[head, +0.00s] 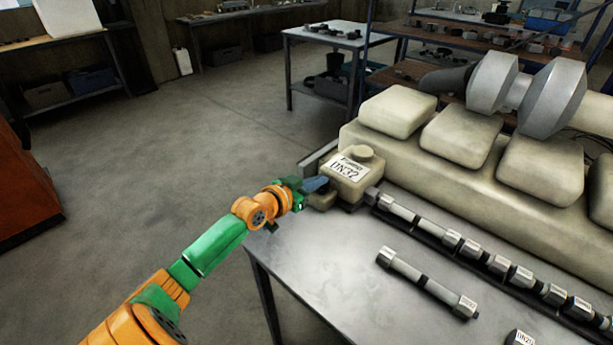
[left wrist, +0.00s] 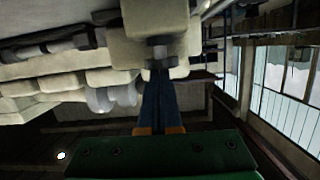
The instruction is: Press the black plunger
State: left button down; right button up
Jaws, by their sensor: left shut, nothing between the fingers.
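The beige block labelled DN32 (head: 352,172) sits on the left end of the metal workbench, at the end of the large beige engine body (head: 460,180). My left gripper (head: 316,184) reaches in from the left, and its blue fingers are at the block's left side. In the left wrist view the shut fingers (left wrist: 160,76) point at a small dark grey stub (left wrist: 159,52) under the beige block (left wrist: 157,18). This stub may be the black plunger; I cannot tell whether the fingertips touch it. No plunger shows clearly in the head view. My right gripper is not in view.
A segmented metal shaft (head: 482,256) runs along the engine's front. A loose rod (head: 427,283) and a small labelled part (head: 519,338) lie on the workbench (head: 345,270). Open floor (head: 180,150) is to the left; an orange cabinet (head: 25,190) stands at far left.

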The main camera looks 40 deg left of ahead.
pick_arm(q)
jog(key=s+r+p, duration=0.1)
jog(key=s+r, duration=0.4)
jog(key=s, duration=0.4)
jog(key=shift+s+a+r+p, duration=0.3)
jog(key=shift+s+r, duration=0.05)
jog(key=shift+r, duration=0.05)
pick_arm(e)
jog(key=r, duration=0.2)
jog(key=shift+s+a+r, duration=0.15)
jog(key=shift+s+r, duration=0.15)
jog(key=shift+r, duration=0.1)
